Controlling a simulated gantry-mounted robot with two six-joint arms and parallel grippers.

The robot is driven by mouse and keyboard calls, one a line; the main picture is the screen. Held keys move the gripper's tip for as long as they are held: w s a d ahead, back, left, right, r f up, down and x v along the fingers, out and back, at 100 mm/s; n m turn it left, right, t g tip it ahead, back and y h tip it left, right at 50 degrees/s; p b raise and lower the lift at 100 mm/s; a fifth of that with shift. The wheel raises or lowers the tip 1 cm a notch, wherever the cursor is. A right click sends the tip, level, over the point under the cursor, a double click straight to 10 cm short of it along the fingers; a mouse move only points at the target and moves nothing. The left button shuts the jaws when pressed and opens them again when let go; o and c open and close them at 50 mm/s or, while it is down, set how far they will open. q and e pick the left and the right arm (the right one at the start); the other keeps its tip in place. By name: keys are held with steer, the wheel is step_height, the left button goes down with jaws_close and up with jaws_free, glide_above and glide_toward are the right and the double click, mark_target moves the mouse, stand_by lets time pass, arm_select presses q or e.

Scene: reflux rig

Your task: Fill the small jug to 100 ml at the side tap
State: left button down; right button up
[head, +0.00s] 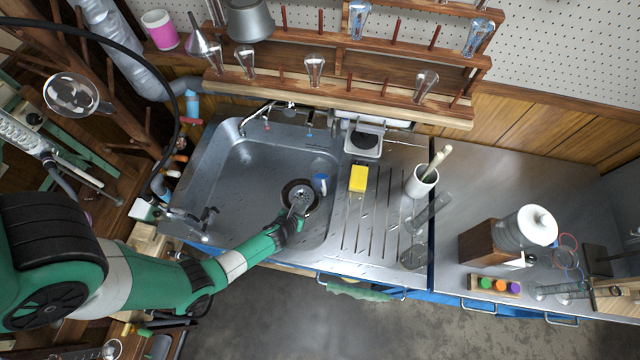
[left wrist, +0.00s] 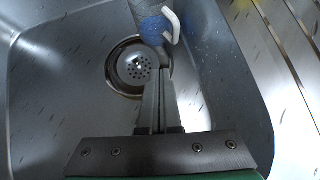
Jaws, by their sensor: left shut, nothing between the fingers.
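The small jug (head: 320,182), blue with a white handle, is in the sink beside the drain. In the left wrist view the jug (left wrist: 154,29) lies just past my fingertips; I cannot tell whether they touch it. My left gripper (head: 299,203) is shut and empty, reaching low over the drain (head: 289,188). Its closed fingers (left wrist: 158,65) also show in the left wrist view. Any water level or scale on the jug is too small to read. My right gripper is out of view.
The steel sink (head: 240,165) has another tap (head: 258,117) at its back edge. A yellow sponge (head: 358,178), a white pot (head: 421,181) and clear glassware (head: 430,212) are on the draining board to the right. A wooden glass rack (head: 340,95) hangs behind.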

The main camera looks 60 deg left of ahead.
mark_target(319, 186)
arm_select(q)
steer(key=b+x, duration=0.7)
steer(key=x, duration=0.3)
steer(key=shift+f+b, duration=0.2)
steer(key=shift+b, duration=0.15)
steer(key=w+a, duration=0.1)
steer(key=w+a+b, duration=0.1)
steer(key=w, duration=0.1)
steer(key=shift+w+a+r, duration=0.1)
steer(key=shift+a+r, duration=0.2)
steer(key=shift+a, duration=0.05)
